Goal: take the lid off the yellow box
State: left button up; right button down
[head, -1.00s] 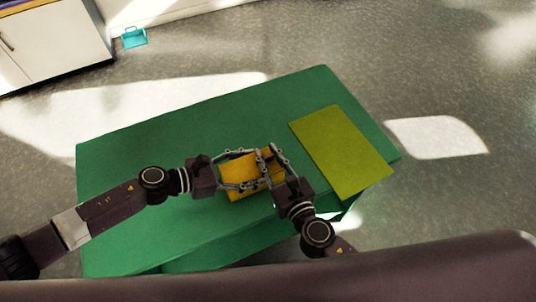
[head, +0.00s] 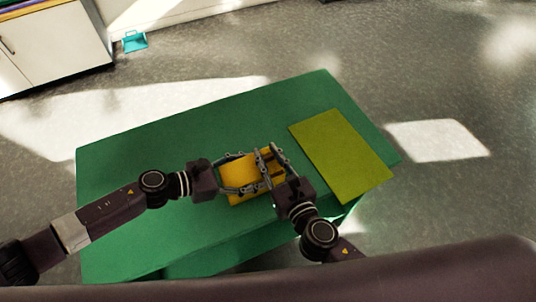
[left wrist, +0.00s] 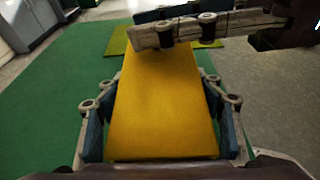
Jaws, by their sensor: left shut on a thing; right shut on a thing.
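The yellow box (head: 237,173) is on the green table, left of the olive mat. Its yellow top (left wrist: 160,110) fills the middle of the left wrist view. I cannot make out the seam between lid and body. My left gripper (head: 254,170) reaches in from the left, with one finger along each long side of the box, shut on it. My right gripper (head: 269,152) comes from the lower right and lies across the right end of the box, shut on the lid. Its fingers cover part of that end. In the left wrist view, the right gripper (left wrist: 185,32) crosses the far end.
The green table (head: 130,170) has clear room left of and behind the box. A flat olive-yellow mat (head: 342,155) lies at the table's right side. A white cabinet (head: 60,45) and a small teal item (head: 134,41) on the floor are far off at upper left.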

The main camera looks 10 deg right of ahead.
pick_arm(q)
jog(key=shift+a+f, duration=0.1)
jog(key=shift+f, duration=0.1)
pick_arm(e)
notch_tip(320, 180, up, 4)
jog(key=shift+r, duration=0.1)
pick_arm(q)
jog(key=o, duration=1.8)
jog(key=shift+r, duration=0.1)
jog(key=shift+c, duration=0.2)
pick_arm(e)
jog(key=shift+f, duration=0.2)
